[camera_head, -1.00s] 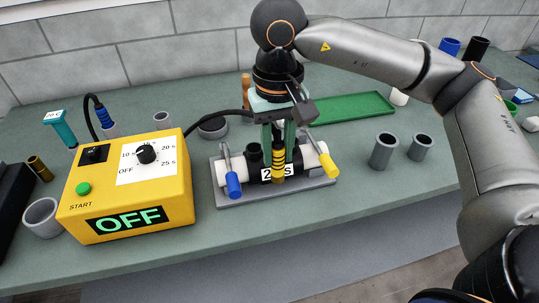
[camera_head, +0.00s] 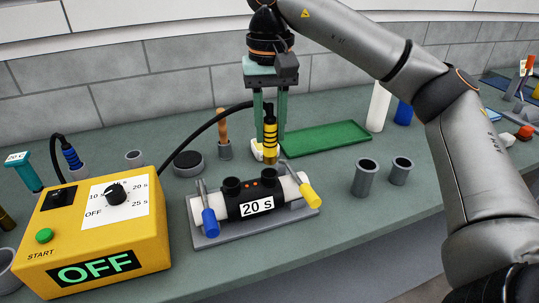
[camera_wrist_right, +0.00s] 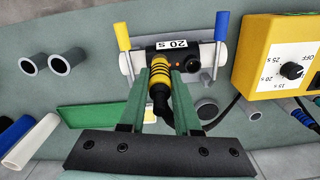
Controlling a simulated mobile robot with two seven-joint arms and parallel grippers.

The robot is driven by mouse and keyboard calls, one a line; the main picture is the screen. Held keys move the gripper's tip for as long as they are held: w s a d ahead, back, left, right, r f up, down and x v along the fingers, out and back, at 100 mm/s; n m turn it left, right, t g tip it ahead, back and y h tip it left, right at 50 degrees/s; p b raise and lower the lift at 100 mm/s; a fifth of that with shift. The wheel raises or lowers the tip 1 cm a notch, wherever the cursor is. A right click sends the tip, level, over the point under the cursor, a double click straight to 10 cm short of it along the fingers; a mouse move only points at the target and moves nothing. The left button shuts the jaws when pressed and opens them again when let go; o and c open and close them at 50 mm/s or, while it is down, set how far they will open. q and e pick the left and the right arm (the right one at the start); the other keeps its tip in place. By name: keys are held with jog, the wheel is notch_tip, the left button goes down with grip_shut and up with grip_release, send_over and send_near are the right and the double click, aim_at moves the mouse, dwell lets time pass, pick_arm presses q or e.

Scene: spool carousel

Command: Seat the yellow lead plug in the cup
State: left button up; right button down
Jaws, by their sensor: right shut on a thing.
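The yellow lead plug (camera_head: 270,138), black with yellow bands, hangs upright between the green fingers of my right gripper (camera_head: 269,150). The gripper is shut on it. The plug is clear of the black coupling's terminals in the head view; in the right wrist view the plug (camera_wrist_right: 160,78) overlaps the coupling. A small grey cup (camera_head: 135,158) stands behind the yellow control box, left of the plug and apart from it. The blue lead plug (camera_head: 71,157) stands in another grey cup (camera_head: 79,172). My left gripper is not in view.
The black coupling (camera_head: 256,203) lies on a grey base (camera_head: 215,238) with blue and yellow clamp handles. The yellow box (camera_head: 100,235) reads OFF. A black cable, a low round dish (camera_head: 188,164), a handled tool (camera_head: 222,130) and a green tray (camera_head: 320,138) lie around.

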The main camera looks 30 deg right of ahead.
aim_at(269, 138)
jog(key=w+d+f, duration=0.1)
jog(key=f, duration=0.1)
jog(key=w+f+b, duration=0.1)
jog(key=f, duration=0.2)
jog(key=w+d+f, duration=0.1)
jog(key=w+f, duration=0.1)
jog(key=f, duration=0.1)
jog(key=shift+d+f+b, duration=0.1)
jog(key=shift+d+b, duration=0.2)
jog(key=shift+f, duration=0.3)
jog(key=shift+f, duration=0.2)
jog(key=c, duration=0.6)
grip_release()
jog(key=shift+r, duration=0.15)
